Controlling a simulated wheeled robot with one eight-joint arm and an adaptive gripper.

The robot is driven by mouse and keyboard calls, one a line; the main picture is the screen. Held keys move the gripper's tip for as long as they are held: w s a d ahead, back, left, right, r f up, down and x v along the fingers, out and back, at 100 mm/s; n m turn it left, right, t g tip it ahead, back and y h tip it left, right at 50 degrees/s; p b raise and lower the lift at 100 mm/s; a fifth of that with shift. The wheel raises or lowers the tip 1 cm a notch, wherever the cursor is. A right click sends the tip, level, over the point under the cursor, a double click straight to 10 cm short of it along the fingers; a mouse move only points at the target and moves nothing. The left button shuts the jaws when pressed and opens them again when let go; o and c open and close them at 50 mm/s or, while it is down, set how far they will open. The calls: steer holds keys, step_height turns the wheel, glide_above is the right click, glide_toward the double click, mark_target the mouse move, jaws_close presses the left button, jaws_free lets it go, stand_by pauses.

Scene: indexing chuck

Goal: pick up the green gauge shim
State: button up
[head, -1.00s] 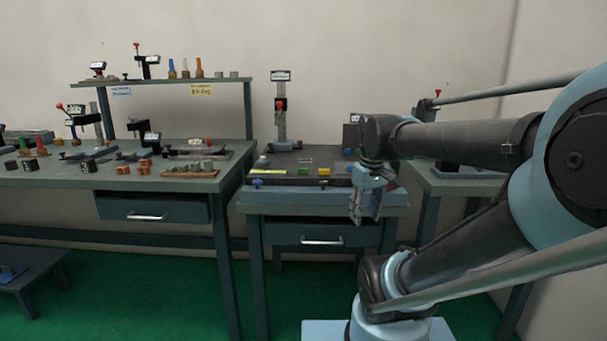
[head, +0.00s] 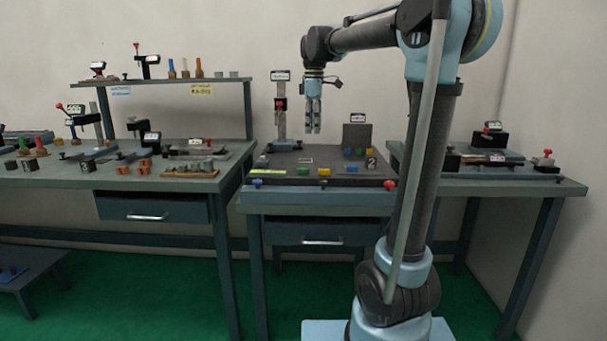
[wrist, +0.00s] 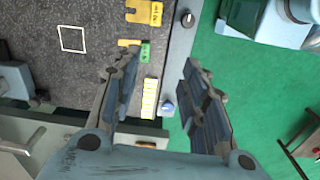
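The green gauge shim (head: 303,171) lies near the front edge of the dark plate on the middle bench. In the wrist view the green shim (wrist: 145,52) shows beside the tip of the left finger, with a yellow piece touching or close to it. My gripper (head: 313,131) hangs pointing down, well above the middle bench. In the wrist view my gripper (wrist: 160,62) is open, its fingers wide apart with nothing between them.
A yellow block (head: 324,171) lies right of the shim. A yellow-green strip (head: 267,172) lies to its left. A post with a red part (head: 281,105) stands behind at left, and a grey upright plate (head: 356,136) behind at right. Several blue and yellow pieces lie near that plate.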

steer(key=w+a+r+n, duration=0.1)
steer(key=w+a+n, duration=0.1)
steer(key=w+a, duration=0.1)
glide_toward(303, 169)
steer(key=f, duration=0.6)
steer(key=w+f, duration=0.1)
steer(key=f, duration=0.2)
steer(key=shift+w+d, duration=0.15)
steer(key=shift+d, duration=0.1)
jaws_close()
